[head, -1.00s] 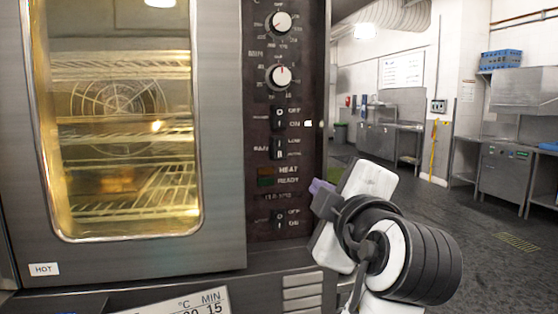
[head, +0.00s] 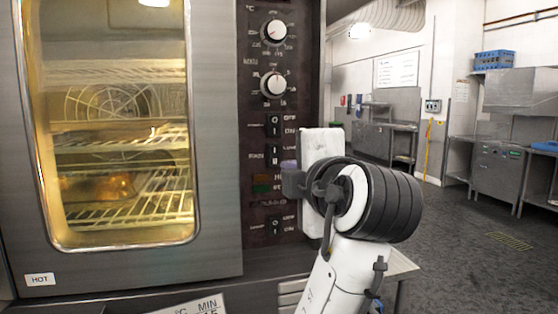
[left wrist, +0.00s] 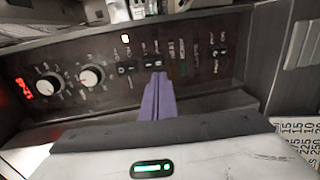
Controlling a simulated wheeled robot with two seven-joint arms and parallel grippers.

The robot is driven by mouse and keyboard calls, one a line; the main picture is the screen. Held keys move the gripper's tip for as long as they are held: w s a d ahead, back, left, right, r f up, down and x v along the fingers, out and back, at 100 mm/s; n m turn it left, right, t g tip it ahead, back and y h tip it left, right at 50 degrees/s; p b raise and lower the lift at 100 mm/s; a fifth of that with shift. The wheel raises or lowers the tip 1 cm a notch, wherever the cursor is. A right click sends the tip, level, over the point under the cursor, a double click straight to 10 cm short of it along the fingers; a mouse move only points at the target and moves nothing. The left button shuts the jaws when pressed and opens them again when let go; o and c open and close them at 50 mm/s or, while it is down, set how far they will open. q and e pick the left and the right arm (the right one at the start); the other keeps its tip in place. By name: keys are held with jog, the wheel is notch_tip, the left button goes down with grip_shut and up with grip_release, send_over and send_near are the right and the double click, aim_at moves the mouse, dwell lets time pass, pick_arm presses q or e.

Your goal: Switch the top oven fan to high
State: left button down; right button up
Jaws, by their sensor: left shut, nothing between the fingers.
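The oven's dark control panel (head: 255,210) stands upright right of the oven door. The black fan switch (head: 274,156) is the middle rocker, below the off/on switch (head: 274,125); its exact setting is too small to tell. My left gripper (head: 288,166) is shut and empty, its purple fingers close to the panel, just right of and slightly below the fan switch. In the left wrist view the closed fingertips (left wrist: 158,77) point at the fan switch (left wrist: 151,65). I cannot tell whether they touch it. My right gripper is out of view.
Two white knobs (head: 273,84) sit above the switches. A lower switch (head: 275,226) and small indicator lamps (head: 262,180) are below. The lit oven window (head: 115,120) is on the left. Open floor (head: 450,235) and steel counters (head: 500,165) lie to the right.

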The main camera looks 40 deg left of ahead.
aim_at(275, 163)
pick_arm(q)
jog(key=p+x, duration=0.2)
jog(key=x, duration=0.6)
jog(key=shift+w+a, duration=0.15)
jog(key=shift+w, duration=0.05)
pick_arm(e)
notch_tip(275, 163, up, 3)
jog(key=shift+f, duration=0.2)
